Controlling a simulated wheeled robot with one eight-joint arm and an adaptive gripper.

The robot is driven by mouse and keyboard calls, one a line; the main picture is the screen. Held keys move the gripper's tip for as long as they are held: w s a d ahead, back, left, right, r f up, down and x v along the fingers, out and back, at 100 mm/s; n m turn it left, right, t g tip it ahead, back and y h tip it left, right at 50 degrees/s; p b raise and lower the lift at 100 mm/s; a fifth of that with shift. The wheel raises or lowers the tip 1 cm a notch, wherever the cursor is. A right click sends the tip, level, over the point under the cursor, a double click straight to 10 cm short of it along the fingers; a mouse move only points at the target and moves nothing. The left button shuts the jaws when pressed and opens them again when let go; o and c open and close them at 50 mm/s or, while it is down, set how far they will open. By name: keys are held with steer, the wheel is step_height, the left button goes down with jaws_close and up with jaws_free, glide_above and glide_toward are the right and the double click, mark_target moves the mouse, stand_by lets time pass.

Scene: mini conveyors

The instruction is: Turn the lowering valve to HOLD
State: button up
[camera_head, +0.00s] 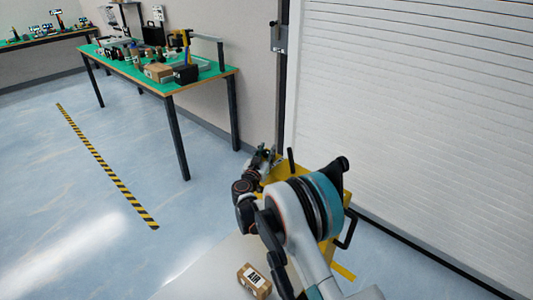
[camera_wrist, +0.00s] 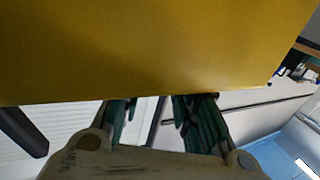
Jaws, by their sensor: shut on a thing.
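The yellow machine (camera_head: 337,188) stands against the wall by the shutter, partly hidden by my arm. In the wrist view its yellow panel (camera_wrist: 150,50) fills the upper part. My gripper (camera_head: 264,153) is at its far left side. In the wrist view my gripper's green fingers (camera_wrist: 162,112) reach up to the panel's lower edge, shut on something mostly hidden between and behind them. It is likely the lowering valve's lever, but its setting and any HOLD mark cannot be read.
A green-topped workbench (camera_head: 215,73) with boxes and tools stands at the back left. The white shutter (camera_head: 420,110) closes off the right.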

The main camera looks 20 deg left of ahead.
steer(key=shift+m+g+h, duration=0.3)
steer(key=shift+m+h, duration=1.4)
steer(key=shift+h, duration=1)
steer(key=o, duration=1.1)
steer(key=v, duration=1.2)
steer(key=shift+a, duration=0.15)
